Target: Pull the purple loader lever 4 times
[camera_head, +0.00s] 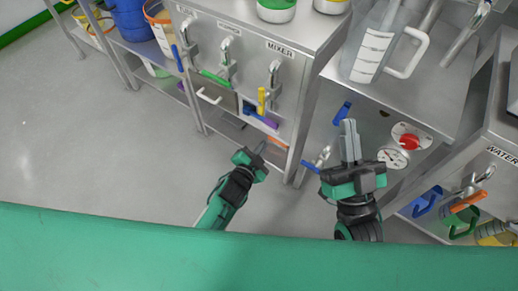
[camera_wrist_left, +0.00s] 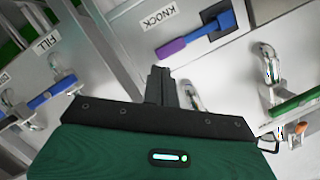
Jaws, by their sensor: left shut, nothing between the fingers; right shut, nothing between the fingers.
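A lever with a purple end (camera_head: 265,121) and a blue section sits low on the front of the steel cabinet. In the left wrist view the purple end (camera_wrist_left: 172,48) points left, beside a label reading KNOCK. My left gripper (camera_head: 261,147) is shut and empty, below the purple end in the head view. In the left wrist view its fingers (camera_wrist_left: 160,80) are just short of the purple end, with a gap visible. My right gripper (camera_head: 348,126) is shut and empty, pointing up, to the right of the cabinet.
The cabinet also carries a yellow lever (camera_head: 261,100) under the MIXER label, a green lever (camera_head: 214,78) and a blue lever (camera_head: 177,58). A gauge (camera_head: 393,156) and red knob (camera_head: 410,142) are at right. The floor at left is clear.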

